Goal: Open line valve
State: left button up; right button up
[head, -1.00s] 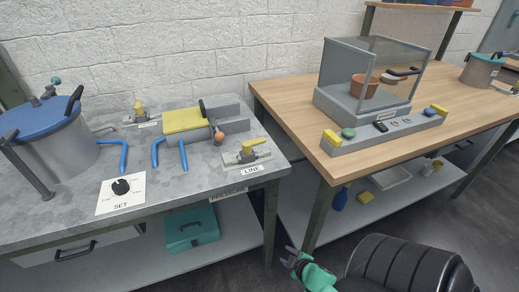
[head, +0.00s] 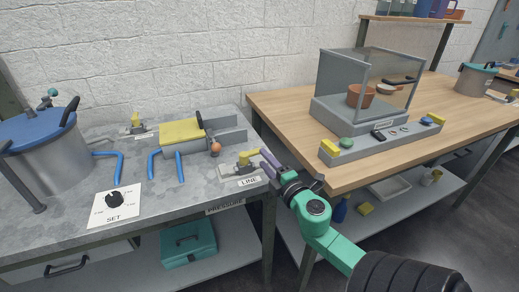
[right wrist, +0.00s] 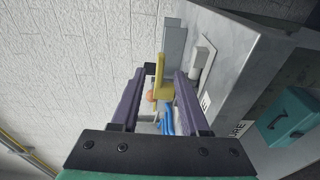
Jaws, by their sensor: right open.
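The line valve (head: 243,164) sits at the right front of the grey bench, behind the "LINE" label (head: 249,181). Its yellow handle (head: 248,154) is on a grey metal body. My right gripper (head: 269,165) is open, its purple fingers pointing at the valve from the right. In the right wrist view, the yellow handle (right wrist: 159,75) shows between the two open fingers (right wrist: 155,100); whether the fingers touch it I cannot tell. My left gripper is not in view.
A blue-lidded pot (head: 48,140), blue hooked handles (head: 118,165), a "SET" dial (head: 115,199) and a yellow block (head: 181,131) are on the grey bench. A second yellow-handled valve (head: 136,125) stands behind. A wooden table (head: 290,100) with a clear case (head: 365,80) is at right.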

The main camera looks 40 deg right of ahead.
aim_at(258, 154)
jog(key=x, duration=0.4)
jog(key=shift+w, duration=0.1)
jog(key=shift+c, duration=0.3)
grip_shut()
jog(key=shift+s+a+r+m+h+p, duration=0.1)
jog(key=shift+s+r+m+h+p, duration=0.1)
jog(key=shift+m+h+p, duration=0.35)
jog(key=shift+s+a+g+h+p, duration=0.1)
jog(key=shift+g+h+p, duration=0.2)
jog(key=shift+h+p, duration=0.1)
jog(key=shift+f, duration=0.25)
jog(key=shift+o, duration=0.3)
grip_release()
